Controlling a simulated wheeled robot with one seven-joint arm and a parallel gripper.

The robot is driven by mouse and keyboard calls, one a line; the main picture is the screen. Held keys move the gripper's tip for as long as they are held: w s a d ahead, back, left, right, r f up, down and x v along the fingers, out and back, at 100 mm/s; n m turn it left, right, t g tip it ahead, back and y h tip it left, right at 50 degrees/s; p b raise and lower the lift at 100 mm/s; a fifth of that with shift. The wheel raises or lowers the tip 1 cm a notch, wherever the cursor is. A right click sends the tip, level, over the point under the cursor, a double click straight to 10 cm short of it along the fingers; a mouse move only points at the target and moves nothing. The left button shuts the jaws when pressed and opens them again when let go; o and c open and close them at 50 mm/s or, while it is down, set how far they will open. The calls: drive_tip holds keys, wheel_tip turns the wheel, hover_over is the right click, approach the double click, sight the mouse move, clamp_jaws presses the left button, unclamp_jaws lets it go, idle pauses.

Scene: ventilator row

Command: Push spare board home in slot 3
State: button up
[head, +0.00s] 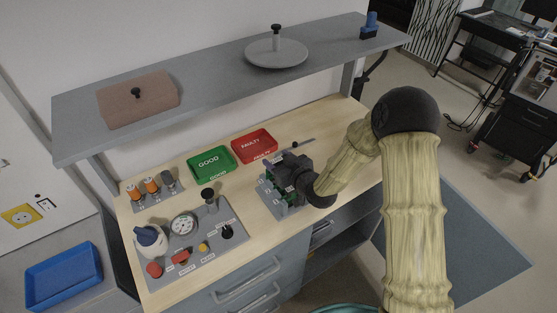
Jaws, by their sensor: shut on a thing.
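My gripper (291,171) is over a grey slotted rack (286,209) on the wooden bench, right of the control panel. It is shut on a board (270,184) with a green face, only a sliver of which shows beside the dark gripper body. The board appears to be at or in the rack. How deep it sits, and which slot it is at, I cannot tell. My arm hides the right side of the rack.
A grey control panel (208,257) with gauge and knobs is at left. A grey shelf (215,86) overhangs the bench. Bare wood (323,130) shows at back right.

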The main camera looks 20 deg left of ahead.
drive_tip(key=shift+f+b, duration=1.7)
drive_tip(key=shift+f, duration=0.05)
idle(2.0)
drive_tip(key=o, duration=1)
drive_tip(key=shift+s, duration=0.1)
drive_tip(key=shift+o, duration=0.2)
drive_tip(key=shift+f, duration=0.1)
drive_tip(key=shift+r+p, duration=1.8)
drive_tip(key=shift+r, duration=1.85)
drive_tip(key=shift+d, duration=0.1)
